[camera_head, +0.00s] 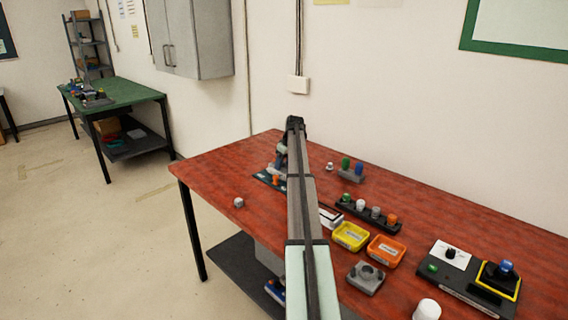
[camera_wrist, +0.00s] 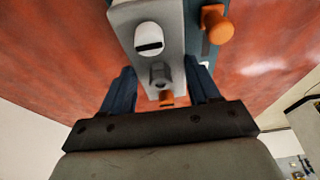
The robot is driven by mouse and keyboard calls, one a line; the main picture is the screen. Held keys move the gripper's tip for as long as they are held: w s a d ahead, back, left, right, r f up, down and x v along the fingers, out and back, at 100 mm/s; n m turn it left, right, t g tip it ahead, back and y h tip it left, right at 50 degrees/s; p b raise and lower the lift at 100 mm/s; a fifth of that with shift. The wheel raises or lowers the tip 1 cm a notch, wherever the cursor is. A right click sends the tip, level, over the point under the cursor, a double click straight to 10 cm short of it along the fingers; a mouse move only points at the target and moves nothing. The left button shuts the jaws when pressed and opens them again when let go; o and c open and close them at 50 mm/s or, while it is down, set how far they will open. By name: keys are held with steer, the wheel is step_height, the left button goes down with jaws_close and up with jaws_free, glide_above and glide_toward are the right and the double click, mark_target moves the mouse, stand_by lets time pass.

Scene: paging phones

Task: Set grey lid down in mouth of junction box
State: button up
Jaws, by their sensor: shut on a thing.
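My gripper (camera_wrist: 160,80) is shut on a grey piece (camera_wrist: 158,72) with a hexagonal boss. I cannot tell for sure that it is the grey lid. A pale disc with a black slot (camera_wrist: 149,40) shows above the boss in the wrist view. In the head view my arm reaches to the far left part of the table, and my gripper (camera_head: 282,153) is small and partly hidden there. A grey block with a round opening (camera_head: 365,278), possibly the junction box, sits at the front of the table.
A dark blue plate (camera_head: 262,178) with an orange knob (camera_head: 275,180) lies by my gripper. Yellow (camera_head: 350,237) and orange (camera_head: 386,250) trays and a dark peg rack (camera_head: 350,208) stand right of my arm. A small pale cube (camera_head: 238,202) lies left; the red table (camera_head: 215,175) is clear around it.

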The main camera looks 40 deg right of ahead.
steer(key=o, duration=1.4)
steer(key=shift+c, duration=0.2)
steer(key=shift+r, duration=0.2)
steer(key=shift+r, duration=3)
